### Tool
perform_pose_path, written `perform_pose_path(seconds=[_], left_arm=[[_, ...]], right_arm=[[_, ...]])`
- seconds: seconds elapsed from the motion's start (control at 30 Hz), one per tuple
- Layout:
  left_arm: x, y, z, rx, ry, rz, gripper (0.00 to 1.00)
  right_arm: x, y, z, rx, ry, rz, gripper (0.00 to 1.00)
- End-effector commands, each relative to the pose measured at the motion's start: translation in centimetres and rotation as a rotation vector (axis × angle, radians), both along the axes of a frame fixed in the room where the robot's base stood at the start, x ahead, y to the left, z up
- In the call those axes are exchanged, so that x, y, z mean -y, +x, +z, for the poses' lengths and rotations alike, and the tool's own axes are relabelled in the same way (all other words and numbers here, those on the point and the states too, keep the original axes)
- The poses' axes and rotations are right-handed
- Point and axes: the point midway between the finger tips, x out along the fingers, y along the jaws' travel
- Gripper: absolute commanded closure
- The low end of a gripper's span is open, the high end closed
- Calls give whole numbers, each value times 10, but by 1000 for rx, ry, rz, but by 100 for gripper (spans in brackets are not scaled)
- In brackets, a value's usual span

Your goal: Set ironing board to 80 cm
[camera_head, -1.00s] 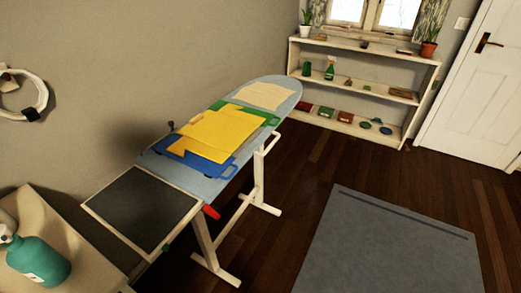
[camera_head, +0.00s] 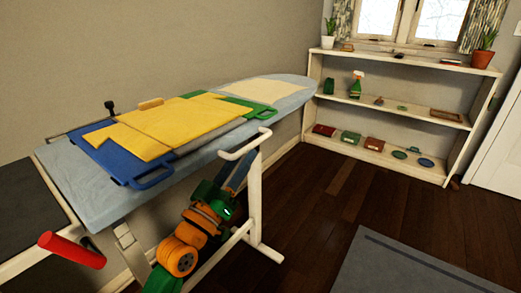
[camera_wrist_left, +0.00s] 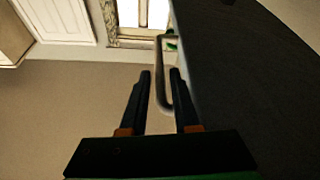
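The ironing board (camera_head: 215,88) has a pale blue cover and white legs. A white handle loop (camera_head: 244,146) sticks out below its near edge. A red lever (camera_head: 70,250) sits at its left end. The handle loop (camera_wrist_left: 163,85) shows between and beyond the fingers; contact cannot be told. My right gripper is not in view.
Blue, yellow (camera_head: 185,122) and green folding panels lie on the board. A dark panel in a white frame (camera_head: 75,215) adjoins its left end. A white shelf (camera_head: 385,103) stands at the back right. A grey mat (camera_head: 390,268) lies on the clear floor.

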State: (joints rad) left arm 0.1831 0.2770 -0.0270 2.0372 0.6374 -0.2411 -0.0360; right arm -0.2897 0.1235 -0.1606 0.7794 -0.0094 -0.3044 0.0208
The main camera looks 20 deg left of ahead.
Motion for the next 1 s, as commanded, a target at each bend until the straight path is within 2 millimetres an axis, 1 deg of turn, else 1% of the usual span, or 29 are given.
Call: perform_pose_path(seconds=[0.1, 0.2, 0.3, 0.43, 0.63, 0.73, 0.77, 1.0], left_arm=[[5, 19, 9, 0, -2, -1, 70], [8, 31, 13, -1, -1, 1, 70], [10, 40, 17, -1, -1, 0, 70], [12, 44, 18, -4, 0, 0, 70], [12, 44, 18, -4, 1, 0, 70], [12, 44, 18, -4, 1, 0, 97], [12, 44, 17, -4, 1, 0, 100], [12, 44, 17, -4, 1, 0, 100]], right_arm=[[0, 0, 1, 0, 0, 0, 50], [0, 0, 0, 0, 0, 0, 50], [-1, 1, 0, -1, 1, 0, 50], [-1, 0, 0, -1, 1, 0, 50], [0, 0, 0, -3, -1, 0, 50], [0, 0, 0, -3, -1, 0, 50], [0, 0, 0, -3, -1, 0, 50], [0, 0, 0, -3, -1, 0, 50]])
